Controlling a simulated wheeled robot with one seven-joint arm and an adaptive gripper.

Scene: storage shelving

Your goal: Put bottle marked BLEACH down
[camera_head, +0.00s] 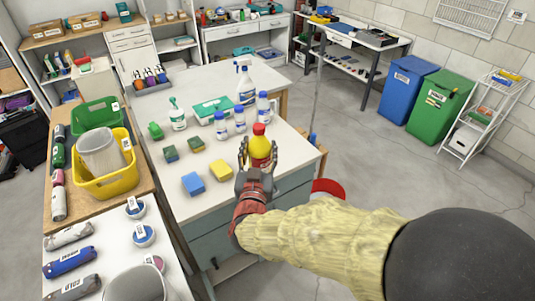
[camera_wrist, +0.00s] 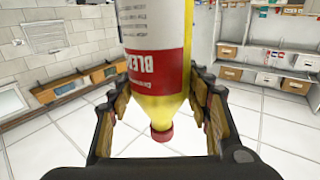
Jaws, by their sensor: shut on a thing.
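The BLEACH bottle (camera_head: 260,147) is yellow with a red cap and is upright in the head view, at the right edge of the white table (camera_head: 215,165). My gripper (camera_head: 258,160) is shut on it, with a finger on either side. In the wrist view the bottle (camera_wrist: 157,105) appears cap-down between my fingers (camera_wrist: 163,108), with a red and white label partly reading BLEACH. My gripper hides the bottle's lower part in the head view, so I cannot tell whether its base touches the table.
White and blue bottles (camera_head: 221,126) and a spray bottle (camera_head: 245,85) stand behind the held bottle. Sponges (camera_head: 193,183) lie to its left. A yellow bin (camera_head: 105,186) stands further left. The table's front right part is clear. A red round thing (camera_head: 328,187) is beyond the table's right edge.

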